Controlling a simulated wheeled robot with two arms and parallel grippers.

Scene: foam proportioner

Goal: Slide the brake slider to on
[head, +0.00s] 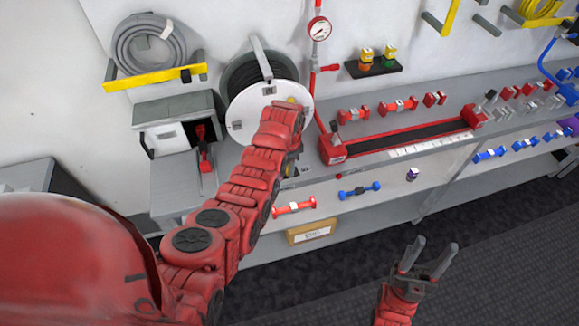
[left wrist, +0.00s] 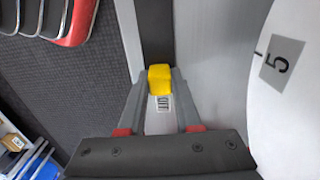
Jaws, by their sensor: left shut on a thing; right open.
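The brake slider appears as a yellow block (left wrist: 159,78) in the left wrist view. My left gripper (left wrist: 160,92) has its two fingers closed on either side of it. A small white label with dark lettering sits just below the block, between the fingers; I cannot read it surely. In the head view a bit of yellow (head: 291,100) shows at the white reel disc (head: 252,101), beside my left wrist, which hides the fingers there. My right gripper (head: 433,246) is open and empty at the lower right, over the floor.
The reel with its grey handle (head: 261,58) hangs on the wall. A grey box (head: 178,118) with a red lever stands left of it. A red trough (head: 400,136), couplings and a gauge (head: 319,29) are to the right. The floor by my right gripper is clear.

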